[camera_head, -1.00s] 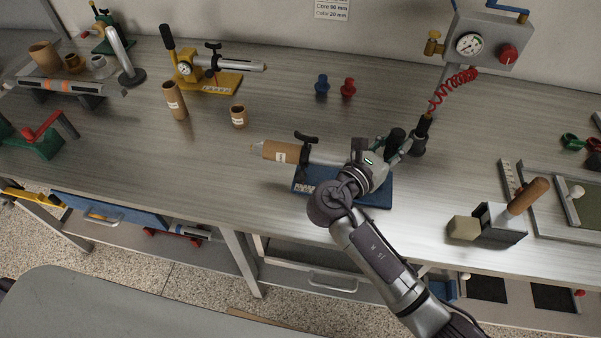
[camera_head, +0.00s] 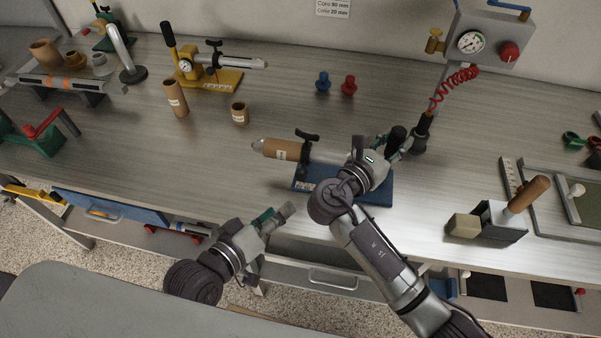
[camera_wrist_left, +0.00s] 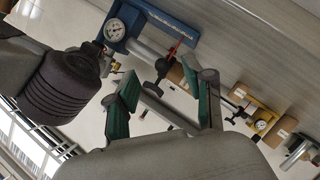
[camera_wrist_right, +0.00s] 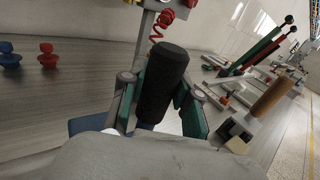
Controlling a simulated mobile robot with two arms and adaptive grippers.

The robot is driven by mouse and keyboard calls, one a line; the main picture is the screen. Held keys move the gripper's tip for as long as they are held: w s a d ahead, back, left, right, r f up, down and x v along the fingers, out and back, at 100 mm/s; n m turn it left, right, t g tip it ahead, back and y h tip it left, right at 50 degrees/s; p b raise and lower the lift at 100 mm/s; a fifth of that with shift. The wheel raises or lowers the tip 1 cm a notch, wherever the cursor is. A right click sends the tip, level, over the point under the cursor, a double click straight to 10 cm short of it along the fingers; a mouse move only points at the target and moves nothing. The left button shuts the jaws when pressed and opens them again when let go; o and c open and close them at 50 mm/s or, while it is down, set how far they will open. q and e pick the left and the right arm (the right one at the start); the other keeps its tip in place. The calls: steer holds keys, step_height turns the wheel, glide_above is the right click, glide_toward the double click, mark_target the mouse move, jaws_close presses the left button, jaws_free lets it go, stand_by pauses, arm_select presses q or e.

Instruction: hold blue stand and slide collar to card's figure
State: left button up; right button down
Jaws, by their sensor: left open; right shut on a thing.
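The blue stand (camera_head: 378,192) lies on the bench with a grey shaft pointing left. A brown labelled core (camera_head: 280,149) sits on the shaft, with the black-knobbed collar (camera_head: 306,136) beside its right end. My right gripper (camera_head: 392,146) is shut on the stand's black handle (camera_wrist_right: 162,85). My left gripper (camera_head: 283,212) is open and empty, in front of the bench edge, below and left of the stand. The left wrist view shows the blue stand (camera_wrist_left: 175,24) and its gauge (camera_wrist_left: 115,30) beyond the open fingers.
A yellow stand (camera_head: 222,80) stands behind, near a tall brown tube (camera_head: 175,98) and a short one (camera_head: 239,114). Blue (camera_head: 322,83) and red (camera_head: 348,85) knobs stand at the back. A wooden-handled tool (camera_head: 500,220) is at right.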

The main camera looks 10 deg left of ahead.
mark_target(298, 177)
arm_select(q)
steer(key=w+d, duration=0.1)
steer(key=w, duration=0.2)
steer(key=w+d, duration=0.1)
steer(key=w, duration=0.3)
steer(key=w+f, duration=0.1)
steer(key=w, duration=0.3)
steer(key=shift+w+d, duration=0.25)
steer(key=shift+d, duration=0.15)
jaws_close()
